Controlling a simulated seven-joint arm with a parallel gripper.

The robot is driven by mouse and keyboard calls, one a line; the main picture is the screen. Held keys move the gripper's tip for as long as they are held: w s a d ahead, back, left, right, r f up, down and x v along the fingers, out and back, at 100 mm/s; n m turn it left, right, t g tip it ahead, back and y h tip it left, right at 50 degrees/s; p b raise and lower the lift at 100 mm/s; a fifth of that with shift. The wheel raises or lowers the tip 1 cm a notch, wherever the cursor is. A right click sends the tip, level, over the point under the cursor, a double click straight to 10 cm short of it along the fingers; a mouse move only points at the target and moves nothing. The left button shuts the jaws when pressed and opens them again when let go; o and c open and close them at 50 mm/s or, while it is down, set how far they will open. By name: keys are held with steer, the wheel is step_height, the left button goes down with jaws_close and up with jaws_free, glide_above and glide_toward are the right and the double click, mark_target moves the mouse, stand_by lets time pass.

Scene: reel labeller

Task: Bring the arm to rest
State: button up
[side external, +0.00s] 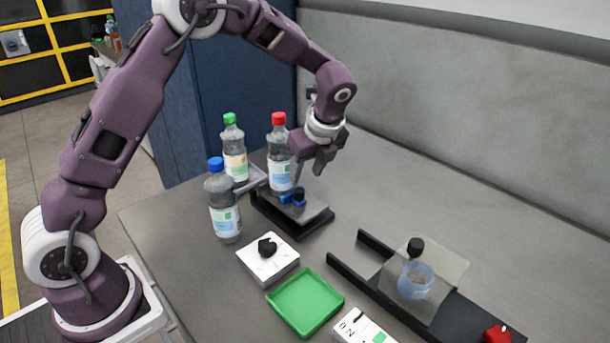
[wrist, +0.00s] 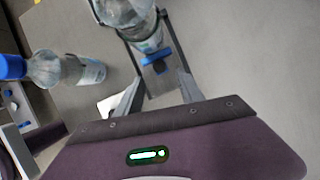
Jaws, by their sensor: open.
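My gripper (side external: 309,172) is raised over the table, just right of the red-capped bottle (side external: 279,160). Its two fingers are apart with nothing between them. Below it is a dark fixture (side external: 318,217) with a blue clamp part (side external: 292,198). The red-capped bottle stands upright at the fixture's back. In the wrist view my open fingers (wrist: 158,88) point toward the fixture, with the blue part (wrist: 158,57) beyond them. A bottle (wrist: 143,35) stands past that part, its cap out of view.
A green-capped bottle (side external: 234,155) and a blue-capped bottle (side external: 223,208) stand nearby. In front are a white box with a black knob (side external: 283,265), a green tray (side external: 330,285), and a black rail with a translucent sheet (side external: 451,270). The table's back right is clear.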

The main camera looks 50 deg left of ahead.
steer(key=s+d+r+n+t+h, duration=0.2)
steer(key=s+d+r+n, duration=0.1)
steer(key=s+r+n, duration=1.05)
steer(key=s+d+n+t+h, duration=0.2)
steer(key=s+n, duration=0.4)
steer(key=s, duration=1)
steer(key=shift+s+d+r+n+t, duration=0.3)
steer(key=shift+s+d+r+n, duration=0.1)
steer(key=shift+d, duration=0.2)
